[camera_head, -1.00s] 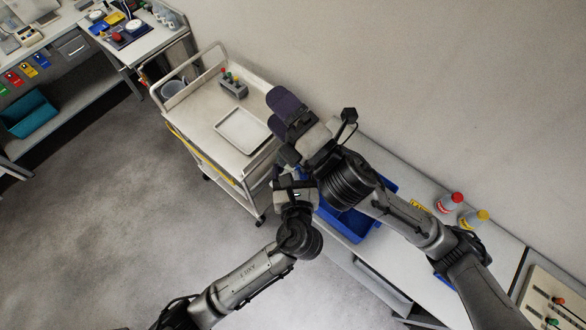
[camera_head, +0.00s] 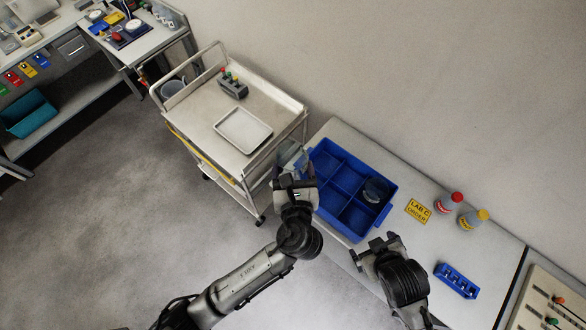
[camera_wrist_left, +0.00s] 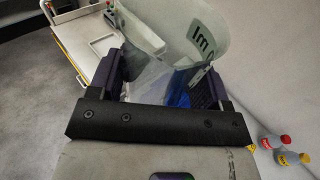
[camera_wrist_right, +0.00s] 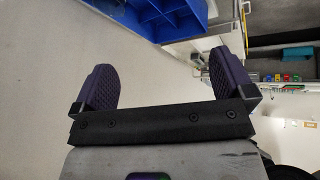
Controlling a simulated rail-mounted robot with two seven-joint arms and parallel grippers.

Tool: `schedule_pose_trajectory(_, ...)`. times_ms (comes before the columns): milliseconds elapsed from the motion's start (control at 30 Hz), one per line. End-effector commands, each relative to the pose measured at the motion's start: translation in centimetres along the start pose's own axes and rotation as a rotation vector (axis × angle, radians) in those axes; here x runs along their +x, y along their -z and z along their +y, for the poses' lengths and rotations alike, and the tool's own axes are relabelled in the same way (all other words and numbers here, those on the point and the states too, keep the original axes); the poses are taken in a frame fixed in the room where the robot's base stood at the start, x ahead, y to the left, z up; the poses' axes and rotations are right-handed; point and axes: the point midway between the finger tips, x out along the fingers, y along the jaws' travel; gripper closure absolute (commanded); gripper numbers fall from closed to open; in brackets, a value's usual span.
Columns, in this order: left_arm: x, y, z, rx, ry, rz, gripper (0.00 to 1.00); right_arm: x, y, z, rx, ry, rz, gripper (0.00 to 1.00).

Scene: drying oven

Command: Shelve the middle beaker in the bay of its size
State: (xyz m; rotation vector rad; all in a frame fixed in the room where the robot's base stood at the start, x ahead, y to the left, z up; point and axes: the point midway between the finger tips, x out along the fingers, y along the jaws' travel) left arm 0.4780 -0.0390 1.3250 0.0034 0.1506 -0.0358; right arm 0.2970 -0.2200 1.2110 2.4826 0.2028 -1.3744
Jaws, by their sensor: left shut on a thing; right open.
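A clear beaker (camera_wrist_left: 175,50) with dark printed markings is between the two fingers of my left gripper (camera_wrist_left: 155,80), which is shut on it. In the head view the beaker (camera_head: 290,155) is held at the left edge of the blue divided tray (camera_head: 313,158), partly hidden by my left gripper (camera_head: 292,174). The tray is split into bays of different sizes. A dark-looking round vessel (camera_head: 376,190) stands in a bay on its right side; the other visible bays look empty. My right gripper (camera_head: 372,250) is open and empty in front of the tray's right end; its spread fingers show in the right wrist view (camera_wrist_right: 165,82).
A yellow order card (camera_head: 418,210), a red-capped bottle (camera_head: 449,202) and a yellow-capped bottle (camera_head: 473,219) are right of the tray. A blue rack (camera_head: 457,281) lies nearer the front. A trolley (camera_head: 205,120) with a white tray (camera_head: 243,131) stands to the left.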

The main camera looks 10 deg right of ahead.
Motion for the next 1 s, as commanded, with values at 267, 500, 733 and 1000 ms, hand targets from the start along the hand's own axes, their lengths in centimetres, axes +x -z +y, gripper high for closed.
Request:
schedule_pose_trajectory(267,0.0,0.0,0.0,0.000,0.000,-0.001,0.54,-1.5,-5.8,-2.2,0.134,0.085,-0.196,0.00)
schedule_pose_trajectory(500,0.0,0.0,0.0,0.000,0.002,0.000,0.54,-1.9,-6.9,-2.6,0.161,0.100,-0.238,0.00)
schedule_pose_trajectory(733,-1.1,-0.6,-0.8,0.009,0.087,-0.003,0.54,-1.9,-6.8,-2.6,0.160,0.099,-0.237,0.00)
schedule_pose_trajectory(1000,-1.2,-4.5,5.2,0.021,0.122,-0.005,0.54,-1.9,-6.8,-2.6,0.159,0.099,-0.236,0.00)
